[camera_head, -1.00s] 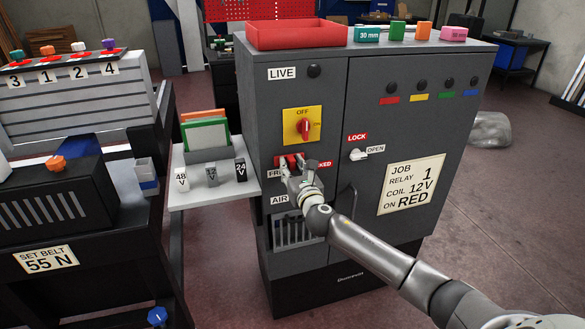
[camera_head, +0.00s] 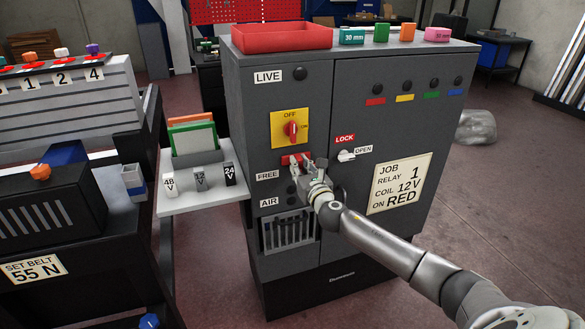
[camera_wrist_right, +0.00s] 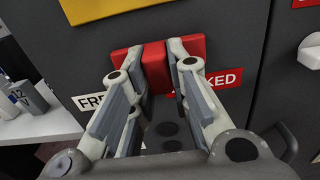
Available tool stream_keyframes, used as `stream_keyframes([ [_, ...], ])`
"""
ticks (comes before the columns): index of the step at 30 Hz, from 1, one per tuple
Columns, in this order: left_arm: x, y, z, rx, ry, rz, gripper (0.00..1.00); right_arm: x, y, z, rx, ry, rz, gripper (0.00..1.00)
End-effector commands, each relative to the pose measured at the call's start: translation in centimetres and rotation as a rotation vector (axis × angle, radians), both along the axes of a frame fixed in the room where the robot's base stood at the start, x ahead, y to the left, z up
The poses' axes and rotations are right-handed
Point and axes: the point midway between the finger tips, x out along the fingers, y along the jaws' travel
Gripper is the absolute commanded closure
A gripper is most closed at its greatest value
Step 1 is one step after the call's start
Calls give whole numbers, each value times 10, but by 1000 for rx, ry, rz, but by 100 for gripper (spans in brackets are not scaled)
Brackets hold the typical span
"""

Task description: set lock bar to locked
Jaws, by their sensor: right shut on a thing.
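The red lock bar (camera_head: 289,160) is on the front of the grey cabinet, below the yellow OFF switch plate. It also shows in the right wrist view (camera_wrist_right: 154,64), between the white FREE label (camera_wrist_right: 90,101) and the red LOCKED label (camera_wrist_right: 228,79). My right gripper (camera_head: 307,167) is shut on the lock bar, with one finger towards each side of its middle in the right wrist view (camera_wrist_right: 154,72). The fingers hide part of the bar and the first letters of LOCKED. My left gripper is not in view.
The red rotary switch (camera_head: 292,131) sits just above. A white LOCK/OPEN lever (camera_head: 346,156) is close on the right. A side shelf (camera_head: 203,198) with small labelled blocks sticks out left. A vent grille (camera_head: 289,233) is below.

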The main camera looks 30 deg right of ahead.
Motion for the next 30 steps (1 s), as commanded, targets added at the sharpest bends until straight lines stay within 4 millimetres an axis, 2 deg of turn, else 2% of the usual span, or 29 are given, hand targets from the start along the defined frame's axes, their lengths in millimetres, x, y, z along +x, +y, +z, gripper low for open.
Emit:
stream_keyframes([
  [4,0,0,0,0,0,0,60,0,0,0,0,0,0,100],
  [5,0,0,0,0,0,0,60,0,0,0,0,0,0,79],
  [9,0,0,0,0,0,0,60,0,1,0,0,0,0,61],
  [22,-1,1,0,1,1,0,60,-6,2,-1,-1,1,0,61],
  [26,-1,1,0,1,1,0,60,-20,5,-1,-1,2,2,61],
  [30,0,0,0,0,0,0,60,-44,11,-2,-1,4,2,61],
])
